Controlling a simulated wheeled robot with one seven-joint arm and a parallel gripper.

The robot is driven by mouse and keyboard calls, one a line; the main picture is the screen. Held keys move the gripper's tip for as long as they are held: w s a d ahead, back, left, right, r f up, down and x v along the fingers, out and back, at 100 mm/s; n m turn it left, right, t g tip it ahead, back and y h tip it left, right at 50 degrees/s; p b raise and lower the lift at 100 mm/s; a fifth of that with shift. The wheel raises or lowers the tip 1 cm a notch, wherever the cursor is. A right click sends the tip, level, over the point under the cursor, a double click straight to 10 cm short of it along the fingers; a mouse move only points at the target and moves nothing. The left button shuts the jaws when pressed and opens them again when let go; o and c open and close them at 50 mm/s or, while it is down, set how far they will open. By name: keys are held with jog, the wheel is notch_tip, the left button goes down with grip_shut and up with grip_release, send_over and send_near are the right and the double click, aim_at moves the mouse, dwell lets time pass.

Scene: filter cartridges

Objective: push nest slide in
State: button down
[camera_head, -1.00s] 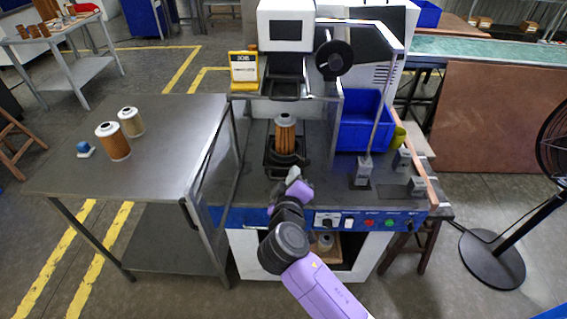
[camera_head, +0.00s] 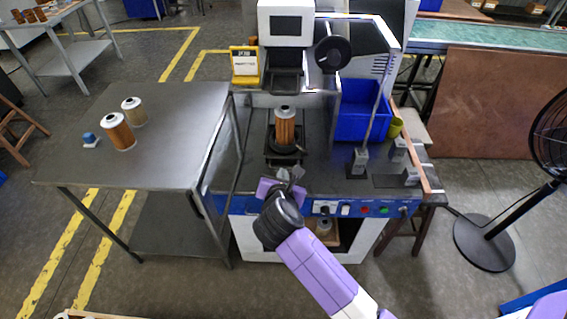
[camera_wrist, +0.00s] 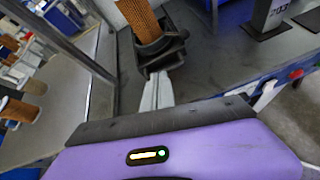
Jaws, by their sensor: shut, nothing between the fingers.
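The nest slide (camera_head: 284,158) is a dark holder at the middle of the machine's grey deck. An orange pleated filter cartridge (camera_head: 285,128) with a pale top stands upright in it. In the wrist view the nest (camera_wrist: 162,52) and the lower part of the cartridge (camera_wrist: 138,18) show at the top centre. My gripper (camera_head: 291,173) is at the front of the nest, low over the deck. Its pale grey fingers (camera_wrist: 158,76) are shut, empty, and point at the nest's front. Their tips look very close to it; I cannot tell whether they touch.
The press head (camera_head: 286,24) stands above and behind the nest. A blue bin (camera_head: 362,110) and grey fixtures (camera_head: 358,162) are to the right. A front panel (camera_head: 352,209) carries buttons.

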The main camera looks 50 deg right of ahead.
aim_at(284, 142)
jog(key=w+d+f+n, duration=0.1)
jog(key=d, duration=0.1)
jog(key=w+d+f+n, duration=0.1)
jog(key=w+d+f, duration=0.3)
jog(key=shift+w+d+n, duration=0.15)
jog(key=shift+d+n, duration=0.25)
dwell(0.3)
jog(key=w+d, duration=0.4)
jog(key=d, duration=0.1)
jog(key=w+d, duration=0.2)
jog(key=shift+d+p, duration=0.25)
jog(key=shift+p, duration=0.05)
jog(key=shift+d+r, duration=0.1)
jog(key=shift+r, duration=0.05)
